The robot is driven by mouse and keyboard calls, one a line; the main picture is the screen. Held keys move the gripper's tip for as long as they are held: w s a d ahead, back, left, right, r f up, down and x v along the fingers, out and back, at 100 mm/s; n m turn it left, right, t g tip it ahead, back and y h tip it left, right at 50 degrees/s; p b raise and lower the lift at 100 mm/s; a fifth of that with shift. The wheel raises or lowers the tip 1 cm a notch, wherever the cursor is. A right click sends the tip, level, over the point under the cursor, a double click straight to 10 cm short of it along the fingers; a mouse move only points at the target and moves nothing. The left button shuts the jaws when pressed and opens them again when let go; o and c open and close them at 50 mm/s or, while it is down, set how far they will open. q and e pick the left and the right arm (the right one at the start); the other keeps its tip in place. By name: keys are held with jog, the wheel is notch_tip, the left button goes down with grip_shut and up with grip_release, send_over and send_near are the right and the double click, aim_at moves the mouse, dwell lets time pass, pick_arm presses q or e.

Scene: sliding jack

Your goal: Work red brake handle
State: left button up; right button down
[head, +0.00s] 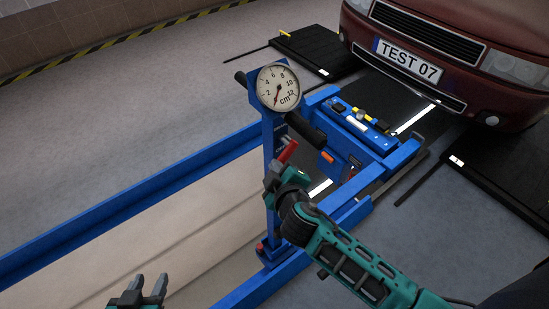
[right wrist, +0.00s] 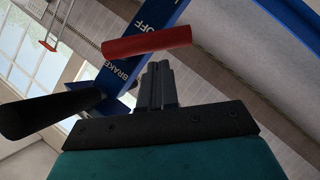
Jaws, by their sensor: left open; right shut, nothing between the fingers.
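The red brake handle (head: 288,151) sticks out from the blue column (head: 268,140) below the round dial gauge. In the right wrist view the red handle (right wrist: 147,40) lies just beyond my shut fingertips, with a blue plate lettered OFF and BRAKE (right wrist: 128,65) behind it. My right gripper (right wrist: 158,68) is shut and empty; whether it touches the handle I cannot tell. My left gripper (head: 146,288) is open and empty at the bottom left, well away from the column.
The dial gauge (head: 278,87) tops the column, with black grips beside it; one black grip (right wrist: 35,117) is close by in the right wrist view. Blue rails (head: 120,205) border the pit. A blue tool tray (head: 355,122) and a red car (head: 460,50) stand behind.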

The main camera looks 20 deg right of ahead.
pick_arm(q)
jog(key=shift+w+d, duration=0.3)
jog(key=shift+w, duration=0.25)
pick_arm(e)
jog(key=shift+w+d+f, duration=0.25)
jog(key=shift+d+f, duration=0.1)
jog(key=shift+f, duration=0.15)
pick_arm(q)
jog(key=shift+f, duration=0.1)
jog(key=shift+f+b, duration=0.7)
pick_arm(e)
jog(key=shift+f+n, duration=0.3)
pick_arm(q)
jog(key=shift+f, duration=0.1)
